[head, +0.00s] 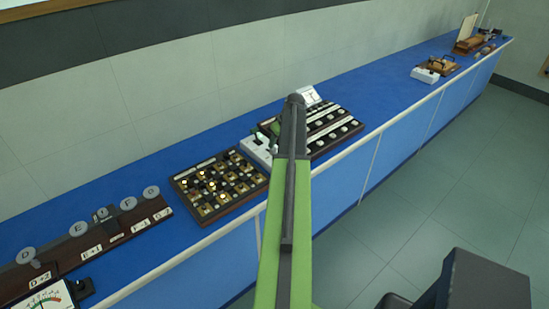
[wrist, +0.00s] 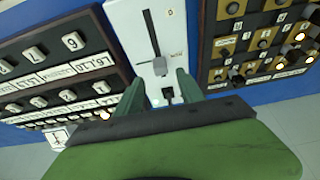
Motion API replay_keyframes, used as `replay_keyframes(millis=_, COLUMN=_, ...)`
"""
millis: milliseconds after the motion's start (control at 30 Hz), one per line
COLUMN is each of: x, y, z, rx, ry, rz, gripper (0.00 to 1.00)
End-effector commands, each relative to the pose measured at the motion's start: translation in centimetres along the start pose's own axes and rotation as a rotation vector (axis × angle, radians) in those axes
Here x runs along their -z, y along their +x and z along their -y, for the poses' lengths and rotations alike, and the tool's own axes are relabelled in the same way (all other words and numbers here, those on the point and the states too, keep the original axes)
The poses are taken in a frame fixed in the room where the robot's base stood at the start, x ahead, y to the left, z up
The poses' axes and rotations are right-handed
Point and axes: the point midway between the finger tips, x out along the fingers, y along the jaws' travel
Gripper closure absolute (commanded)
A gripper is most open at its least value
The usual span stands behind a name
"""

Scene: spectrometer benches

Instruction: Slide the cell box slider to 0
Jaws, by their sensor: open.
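The cell box is a white box (wrist: 128,20) in the middle of the wrist view, with a dark vertical slot in its face. Its slider (wrist: 160,67) is a dark grey knob at the lower end of the slot. A small "0" mark (wrist: 170,12) is by the slot's upper end. My gripper (wrist: 160,88) is open, its two green fingers on either side of the box's lower part, just below the slider. Whether they touch the box I cannot tell. In the head view the white box (head: 258,149) is partly hidden by my arm.
A dark panel with white knobs (wrist: 55,65) stands close on the left in the wrist view, and a brown panel with brass plates (wrist: 262,45) on the right. A small black switch (wrist: 167,94) is on the box between my fingers.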

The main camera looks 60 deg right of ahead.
Motion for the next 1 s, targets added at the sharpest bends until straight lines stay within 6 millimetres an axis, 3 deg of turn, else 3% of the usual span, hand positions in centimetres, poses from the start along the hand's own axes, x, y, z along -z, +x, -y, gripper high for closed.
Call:
replay_keyframes(millis=33, x=-0.3, y=2.3, z=-0.1, rx=0.000, ry=-0.001, rz=0.000, gripper=0.55)
replay_keyframes(millis=200, x=-0.2, y=5.4, z=0.0, rx=0.000, ry=-0.001, rz=0.000, gripper=0.55)
replay_keyframes(millis=567, x=0.1, y=6.0, z=0.1, rx=0.000, ry=-0.001, rz=0.000, gripper=0.55)
replay_keyframes(millis=933, x=0.1, y=6.0, z=0.1, rx=0.000, ry=-0.001, rz=0.000, gripper=1.00)
replay_keyframes(millis=1000, x=0.1, y=6.0, z=0.1, rx=0.000, ry=-0.001, rz=-0.001, gripper=1.00)
